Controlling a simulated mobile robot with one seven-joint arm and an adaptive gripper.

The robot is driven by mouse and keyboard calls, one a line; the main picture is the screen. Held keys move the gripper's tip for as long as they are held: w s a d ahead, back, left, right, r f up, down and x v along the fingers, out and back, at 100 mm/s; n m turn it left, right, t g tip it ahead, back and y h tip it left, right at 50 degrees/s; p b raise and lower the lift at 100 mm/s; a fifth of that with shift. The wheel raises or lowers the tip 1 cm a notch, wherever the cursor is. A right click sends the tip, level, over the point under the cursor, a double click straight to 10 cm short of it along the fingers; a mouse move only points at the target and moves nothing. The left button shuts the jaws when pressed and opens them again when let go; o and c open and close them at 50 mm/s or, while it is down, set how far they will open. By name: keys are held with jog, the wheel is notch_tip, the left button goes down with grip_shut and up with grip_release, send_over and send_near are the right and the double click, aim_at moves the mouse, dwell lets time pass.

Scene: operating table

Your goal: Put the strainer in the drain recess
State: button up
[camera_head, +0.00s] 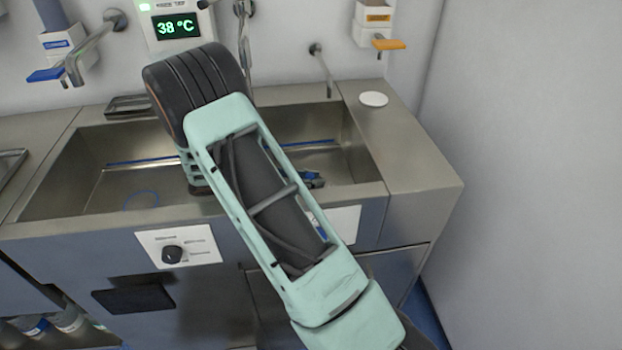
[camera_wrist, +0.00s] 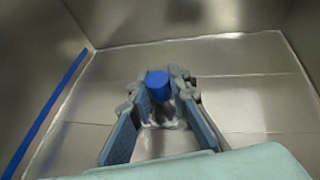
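In the wrist view, the strainer's blue knob (camera_wrist: 158,84) stands between the fingertips of my gripper (camera_wrist: 158,90). The fingers are close on both sides of the knob and look shut on it. A pale, shiny part (camera_wrist: 166,117) shows below the knob between the fingers; its outline is unclear. In the head view, my arm reaches down into the steel sink and hides most of my gripper (camera_head: 312,180). A thin blue ring (camera_head: 142,199) lies on the sink floor to the left; I cannot tell whether it marks the drain recess.
The steel sink (camera_head: 75,190) has walls on all sides, with a blue line (camera_wrist: 45,115) on one wall. Taps (camera_head: 320,65) hang over its back edge. A white disc (camera_head: 373,99) lies on the right counter. The sink floor left of my arm looks clear.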

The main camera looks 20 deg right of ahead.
jog(key=o, duration=0.4)
jog(key=shift+o, duration=0.2)
jog(key=shift+r, duration=0.25)
jog(key=p+v, duration=0.1)
jog(key=v, duration=1.1)
jog(key=shift+p, duration=0.4)
